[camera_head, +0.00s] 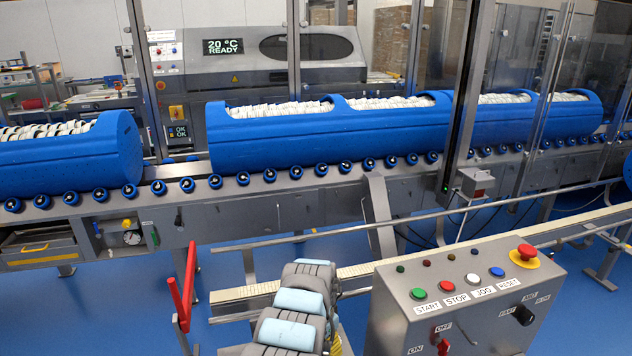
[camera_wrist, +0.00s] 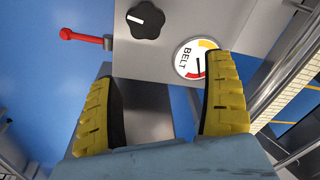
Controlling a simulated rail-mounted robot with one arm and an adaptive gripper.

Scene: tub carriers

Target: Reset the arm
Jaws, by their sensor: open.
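My gripper (camera_wrist: 160,72) shows in the wrist view with its two yellow ribbed fingers wide apart and nothing between them. Beyond the fingers is a grey panel (camera_wrist: 225,15) with a black knob (camera_wrist: 148,20) and a round gauge marked BELT (camera_wrist: 190,60). The right fingertip overlaps the edge of the gauge in the picture; I cannot tell whether they touch.
A control box (camera_head: 455,310) with several buttons stands right of my arm in the head view. A red lever (camera_head: 182,290) stands to the left. Behind, blue tub carriers (camera_head: 300,140) sit on a roller conveyor (camera_head: 290,185). A red handle (camera_wrist: 80,37) shows in the wrist view.

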